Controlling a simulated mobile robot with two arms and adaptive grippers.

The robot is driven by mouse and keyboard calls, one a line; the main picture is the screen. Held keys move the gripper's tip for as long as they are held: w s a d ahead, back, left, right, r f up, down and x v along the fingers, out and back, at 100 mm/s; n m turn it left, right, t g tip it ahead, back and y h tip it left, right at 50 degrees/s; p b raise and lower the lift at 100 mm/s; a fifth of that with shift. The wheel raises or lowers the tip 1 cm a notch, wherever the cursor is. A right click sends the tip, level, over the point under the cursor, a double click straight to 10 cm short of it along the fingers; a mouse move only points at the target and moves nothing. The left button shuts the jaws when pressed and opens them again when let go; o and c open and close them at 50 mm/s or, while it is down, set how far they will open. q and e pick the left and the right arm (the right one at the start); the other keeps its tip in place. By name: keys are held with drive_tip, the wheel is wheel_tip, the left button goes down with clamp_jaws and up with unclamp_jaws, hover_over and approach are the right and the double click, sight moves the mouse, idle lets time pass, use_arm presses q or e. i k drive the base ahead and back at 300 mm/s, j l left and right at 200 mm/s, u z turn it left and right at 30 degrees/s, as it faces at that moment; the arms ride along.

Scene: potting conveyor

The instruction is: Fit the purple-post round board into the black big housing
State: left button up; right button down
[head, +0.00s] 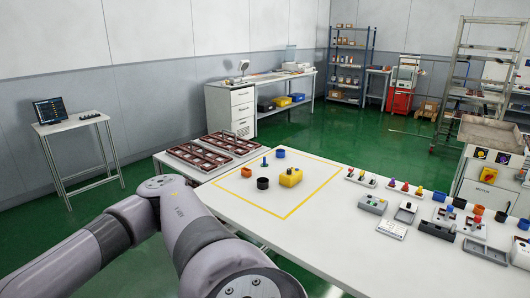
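A black round open housing (262,183) stands upright on the white table inside the yellow outline; I cannot tell whether it is the big size. Several small boards with coloured posts (404,187) stand in a row in a holder at the table's back, right of the outline. They are too small for me to pick out a purple post for certain. My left arm comes in from the left and bends in the foreground, but its gripper is out of view. My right gripper is not in view.
Dark red trays (212,148) lie at left. Grey boxes (373,204) and coloured round parts (478,213) crowd the right. The table's front middle is clear.

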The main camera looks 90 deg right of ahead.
sight(263, 187)
drive_tip(key=i+l+z, duration=0.1)
drive_tip(key=l+z, duration=0.3)
drive_tip(key=i+l+z, duration=0.1)
drive_tip(key=z, duration=0.3)
drive_tip(key=i+l+z, duration=0.2)
drive_tip(key=l+z, duration=0.15)
drive_tip(key=i+l+z, duration=0.15)
drive_tip(key=z, duration=0.25)
